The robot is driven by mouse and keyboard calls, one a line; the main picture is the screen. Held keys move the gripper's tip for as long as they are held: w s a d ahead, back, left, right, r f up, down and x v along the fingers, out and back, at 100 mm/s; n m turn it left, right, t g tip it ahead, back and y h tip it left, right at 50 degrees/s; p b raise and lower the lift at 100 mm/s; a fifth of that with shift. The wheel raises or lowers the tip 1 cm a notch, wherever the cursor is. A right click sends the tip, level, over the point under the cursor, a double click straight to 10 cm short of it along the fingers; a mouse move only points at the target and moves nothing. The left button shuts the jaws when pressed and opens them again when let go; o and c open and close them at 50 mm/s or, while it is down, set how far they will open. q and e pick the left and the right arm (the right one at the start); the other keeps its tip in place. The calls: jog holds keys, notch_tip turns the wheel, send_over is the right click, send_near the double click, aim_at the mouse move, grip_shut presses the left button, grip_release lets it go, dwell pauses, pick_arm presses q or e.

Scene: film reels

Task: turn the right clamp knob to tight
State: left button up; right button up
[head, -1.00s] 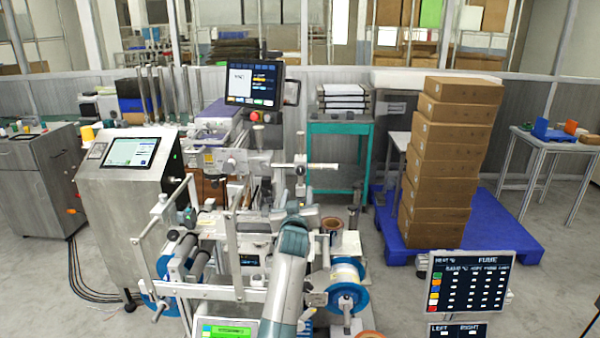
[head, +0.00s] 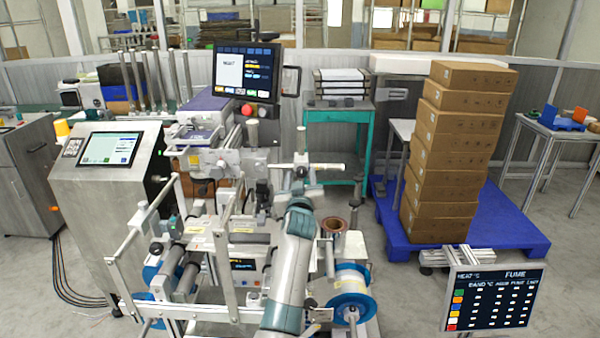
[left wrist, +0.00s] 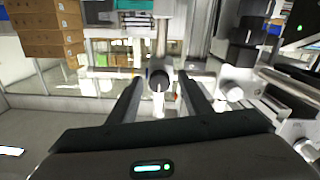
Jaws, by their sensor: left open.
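My left arm comes up from the bottom centre of the head view, and its left gripper (head: 299,188) is by a light upright post with a crossbar (head: 302,162) on the reel machine. In the left wrist view the gripper (left wrist: 159,84) is open, its two dark fingers apart. A round, pale-faced knob with a dark rim (left wrist: 159,74) shows between the fingertips; I cannot tell whether they touch it or whether it is the right clamp knob. In the head view my arm and gripper hide part of the machine there. My right gripper is not in view.
A blue-flanged reel (head: 350,292) and a brown roll (head: 334,225) are right of my arm. A metal frame bar (head: 222,262) stands left. A monitor (head: 248,75) rises behind. Stacked boxes (head: 450,165) stand on a blue pallet (head: 500,234). A screen (head: 492,298) is at lower right.

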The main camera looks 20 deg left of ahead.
pick_arm(q)
jog(key=shift+w, duration=0.2)
jog(key=shift+s+r, duration=0.1)
jog(key=shift+r, duration=0.05)
jog(key=c, duration=1.1)
jog(key=shift+o, duration=0.2)
